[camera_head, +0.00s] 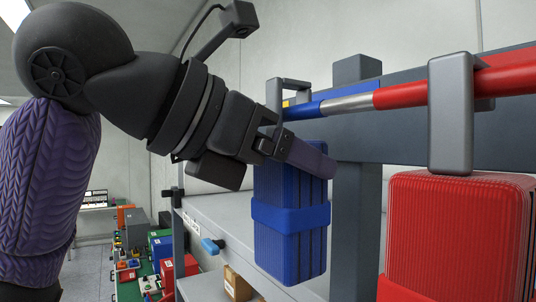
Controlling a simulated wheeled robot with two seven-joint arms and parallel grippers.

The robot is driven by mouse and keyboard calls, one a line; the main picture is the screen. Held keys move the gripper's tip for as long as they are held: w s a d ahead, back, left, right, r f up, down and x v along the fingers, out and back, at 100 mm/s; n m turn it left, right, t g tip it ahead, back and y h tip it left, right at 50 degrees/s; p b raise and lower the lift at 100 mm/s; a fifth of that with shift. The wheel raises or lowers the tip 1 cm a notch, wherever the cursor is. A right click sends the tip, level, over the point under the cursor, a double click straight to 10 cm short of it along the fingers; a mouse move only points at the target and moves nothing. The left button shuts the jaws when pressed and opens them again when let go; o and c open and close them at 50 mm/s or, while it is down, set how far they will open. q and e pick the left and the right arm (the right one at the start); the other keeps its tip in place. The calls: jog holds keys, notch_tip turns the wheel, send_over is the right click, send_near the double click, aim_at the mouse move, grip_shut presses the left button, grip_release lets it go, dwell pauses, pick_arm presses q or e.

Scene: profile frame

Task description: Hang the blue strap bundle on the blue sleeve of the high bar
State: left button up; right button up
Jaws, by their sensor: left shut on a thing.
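The blue strap bundle (290,238) hangs upright in the middle of the view, with a blue band around it. My left gripper (308,156) is shut on its upper part; a finger covers some of its front. A grey hook (274,100) rises above the bundle and arches over at the left end of the bar, by the blue sleeve (306,110). I cannot tell whether the hook bears on the sleeve. The high bar runs right from the blue sleeve through a silver part (348,103) to a red sleeve (400,96). My right gripper is out of view.
A red strap bundle (455,240) hangs from the red sleeve by a grey hook (450,110). A grey upright post (357,225) stands behind the bar. A pale shelf (235,215) lies below, with a small cardboard box (237,284). Coloured bins (160,250) stand at lower left.

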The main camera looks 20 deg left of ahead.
pick_arm(q)
jog(key=shift+f, duration=0.4)
jog(key=shift+w+f, duration=0.1)
jog(key=shift+f, duration=0.05)
